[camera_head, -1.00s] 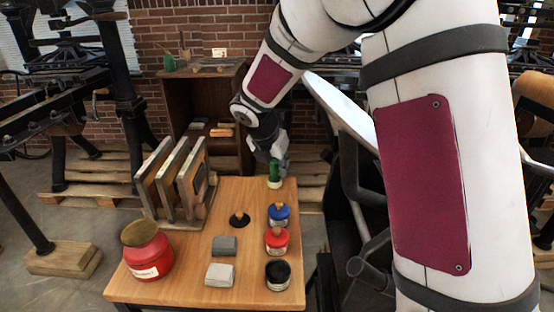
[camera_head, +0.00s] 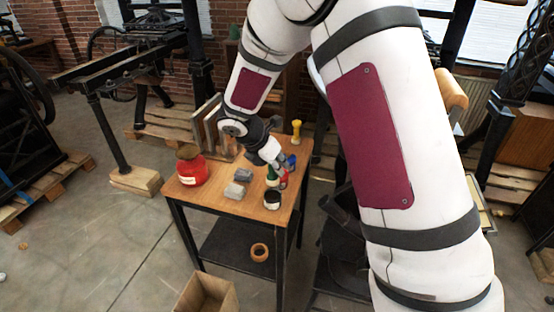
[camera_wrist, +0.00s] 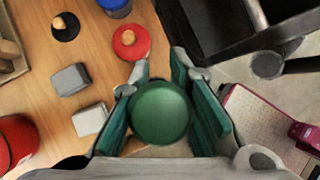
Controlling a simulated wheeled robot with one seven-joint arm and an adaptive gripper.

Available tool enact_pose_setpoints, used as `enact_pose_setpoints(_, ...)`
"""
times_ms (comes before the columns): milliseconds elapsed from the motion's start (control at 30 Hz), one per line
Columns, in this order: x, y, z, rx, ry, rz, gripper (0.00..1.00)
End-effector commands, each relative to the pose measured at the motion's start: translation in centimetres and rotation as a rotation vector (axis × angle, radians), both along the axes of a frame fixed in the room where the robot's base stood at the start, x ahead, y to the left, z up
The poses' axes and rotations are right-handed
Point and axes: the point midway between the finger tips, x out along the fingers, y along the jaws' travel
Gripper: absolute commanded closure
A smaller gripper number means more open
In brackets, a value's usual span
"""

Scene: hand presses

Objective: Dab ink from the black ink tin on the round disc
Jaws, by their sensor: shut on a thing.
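My gripper (camera_wrist: 158,100) is shut on a green-handled dabber, whose round green top (camera_wrist: 160,113) fills the space between the fingers in the wrist view. In the head view the green dabber (camera_head: 272,176) hangs over or just behind the black ink tin (camera_head: 272,199), near the table's right side. I cannot tell whether it touches the ink. The tin is hidden behind the dabber and hand in the wrist view. Its black lid (camera_wrist: 65,27) with a wooden knob lies apart on the table. A pale edge, perhaps the round disc (camera_head: 317,77), shows behind my arm.
The red tin (camera_wrist: 131,42) and blue tin (camera_wrist: 115,5) stand lidded beside my gripper. Dark press parts (camera_wrist: 215,25) lie right of the table.

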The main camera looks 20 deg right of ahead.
Motion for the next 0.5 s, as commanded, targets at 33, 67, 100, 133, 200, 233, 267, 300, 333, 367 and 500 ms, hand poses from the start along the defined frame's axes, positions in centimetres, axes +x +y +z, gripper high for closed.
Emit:
enact_pose_setpoints(33,0.1,0.0,-0.4,0.0,0.0,0.001,1.0)
enact_pose_setpoints(67,0.1,0.0,-0.6,0.0,0.0,0.001,1.0)
enact_pose_setpoints(100,0.2,0.0,-0.9,0.0,0.0,0.001,1.0)
enact_pose_setpoints(133,0.2,0.0,-1.1,0.0,0.0,0.001,1.0)
enact_pose_setpoints(200,0.2,0.0,-1.7,0.0,0.0,0.001,1.0)
enact_pose_setpoints(233,0.2,0.0,-2.0,0.0,0.0,0.002,1.0)
enact_pose_setpoints(267,0.2,0.0,-2.3,0.0,0.001,0.003,1.0)
enact_pose_setpoints(300,0.2,0.0,-2.7,-0.001,0.001,0.003,1.0)
enact_pose_setpoints(333,0.2,0.0,-3.0,0.0,0.001,0.002,1.0)
enact_pose_setpoints(367,0.2,0.0,-3.3,0.0,0.001,0.002,1.0)
enact_pose_setpoints(500,0.2,0.0,-4.4,0.0,0.001,0.003,1.0)
